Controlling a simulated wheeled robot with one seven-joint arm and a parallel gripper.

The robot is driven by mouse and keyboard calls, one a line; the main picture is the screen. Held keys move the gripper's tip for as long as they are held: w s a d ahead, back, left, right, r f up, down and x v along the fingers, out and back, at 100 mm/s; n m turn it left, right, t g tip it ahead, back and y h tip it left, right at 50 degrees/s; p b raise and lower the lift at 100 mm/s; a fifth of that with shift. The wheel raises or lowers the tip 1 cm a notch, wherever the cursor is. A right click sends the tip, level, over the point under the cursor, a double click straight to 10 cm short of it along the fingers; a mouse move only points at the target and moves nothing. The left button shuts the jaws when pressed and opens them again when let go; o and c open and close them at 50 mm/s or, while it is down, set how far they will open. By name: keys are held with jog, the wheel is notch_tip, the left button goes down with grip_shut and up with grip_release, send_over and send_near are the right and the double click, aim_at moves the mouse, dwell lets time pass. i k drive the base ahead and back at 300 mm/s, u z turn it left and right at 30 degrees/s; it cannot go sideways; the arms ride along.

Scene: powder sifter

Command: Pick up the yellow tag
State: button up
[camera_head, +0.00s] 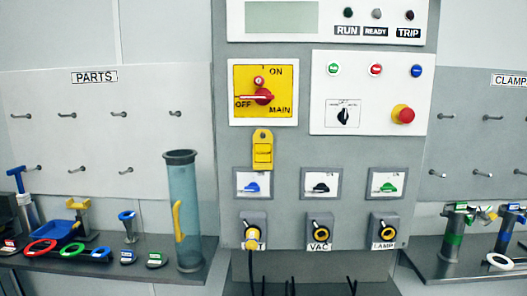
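A yellow tag (262,152) hangs upright on the grey cabinet front, just below the yellow main switch plate. It has a rounded top with a small hole and a raised rectangular part in its middle. Its front is fully in view and nothing covers it. My gripper does not show in this view, so its place relative to the tag cannot be seen.
The main switch (262,96) has a red handle pointing to OFF. Three sockets sit below, the left with a yellow plug (253,238). A clear tube (184,212) holding a yellow piece stands on the left shelf (205,262). The right shelf holds clamps.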

aim_at(262, 148)
jog(key=z, duration=0.2)
jog(key=i, duration=0.5)
jog(key=u, duration=2.9)
